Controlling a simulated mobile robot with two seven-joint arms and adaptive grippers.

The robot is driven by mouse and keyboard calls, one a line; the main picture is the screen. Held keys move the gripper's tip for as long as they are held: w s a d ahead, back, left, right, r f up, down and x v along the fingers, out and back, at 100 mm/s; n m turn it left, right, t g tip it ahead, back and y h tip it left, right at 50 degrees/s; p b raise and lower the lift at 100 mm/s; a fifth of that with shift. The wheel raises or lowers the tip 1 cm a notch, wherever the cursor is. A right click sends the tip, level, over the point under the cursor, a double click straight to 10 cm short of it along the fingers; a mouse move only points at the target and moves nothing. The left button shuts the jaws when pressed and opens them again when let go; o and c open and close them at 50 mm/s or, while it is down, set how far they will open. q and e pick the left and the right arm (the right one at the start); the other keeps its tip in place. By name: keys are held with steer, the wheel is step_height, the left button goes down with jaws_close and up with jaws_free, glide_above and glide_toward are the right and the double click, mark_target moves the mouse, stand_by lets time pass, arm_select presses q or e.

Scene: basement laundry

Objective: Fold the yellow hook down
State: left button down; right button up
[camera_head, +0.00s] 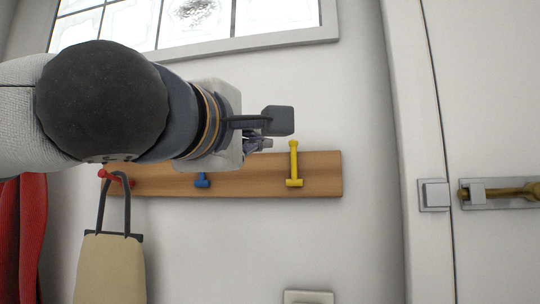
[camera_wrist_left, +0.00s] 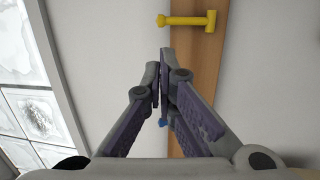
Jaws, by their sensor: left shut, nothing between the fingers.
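The yellow hook (camera_head: 294,164) is mounted near the right end of a wooden rail on the wall. Its arm points straight up from its base, and its knob is above the rail's top edge. In the left wrist view the yellow hook (camera_wrist_left: 187,20) lies sideways at the top, its knob to the left. My left gripper (camera_head: 268,145) is shut and empty, just left of the hook's upper part and apart from it in the picture. In the left wrist view its fingertips (camera_wrist_left: 160,58) are together below the hook. My right gripper is not in view.
The wooden rail (camera_head: 325,175) also carries a blue hook (camera_head: 202,181) and a red hook (camera_head: 126,180). A beige bag (camera_head: 110,270) and a red cloth (camera_head: 30,235) hang at left. A window (camera_head: 220,40) is above; a door (camera_head: 490,100) with a latch stands at right.

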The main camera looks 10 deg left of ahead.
mark_target(294, 162)
arm_select(q)
steer(key=w, duration=0.3)
steer(key=w+r, duration=0.1)
steer(key=w, duration=0.2)
steer(key=w+d+r, duration=0.1)
steer(key=w, duration=0.2)
steer(key=shift+w+d, duration=0.1)
steer(key=shift+f, duration=0.1)
stand_by(0.3)
